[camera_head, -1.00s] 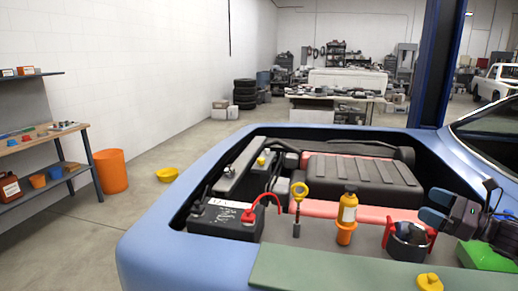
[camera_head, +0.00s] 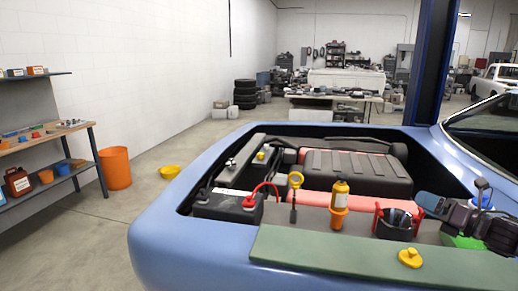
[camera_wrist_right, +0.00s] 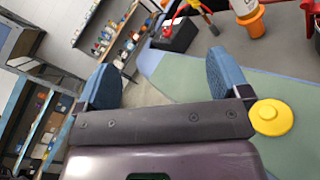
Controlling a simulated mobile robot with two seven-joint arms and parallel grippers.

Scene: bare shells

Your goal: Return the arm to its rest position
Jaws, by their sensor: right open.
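My right gripper (camera_head: 428,204) is at the right side of the car's engine bay in the head view, above a green object (camera_head: 462,241) that it partly covers. In the right wrist view the blue fingers of the right gripper (camera_wrist_right: 162,78) stand wide apart with nothing between them. A yellow cap (camera_wrist_right: 271,117) lies beside the right finger in that view. My left gripper is not in view.
A green mat (camera_head: 350,258) covers the car's near edge, with the yellow cap (camera_head: 410,258) on it. In the bay stand a black battery (camera_head: 222,207), a yellow-handled dipstick (camera_head: 295,182), a yellow bottle (camera_head: 341,193) and a red-and-dark holder (camera_head: 397,222).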

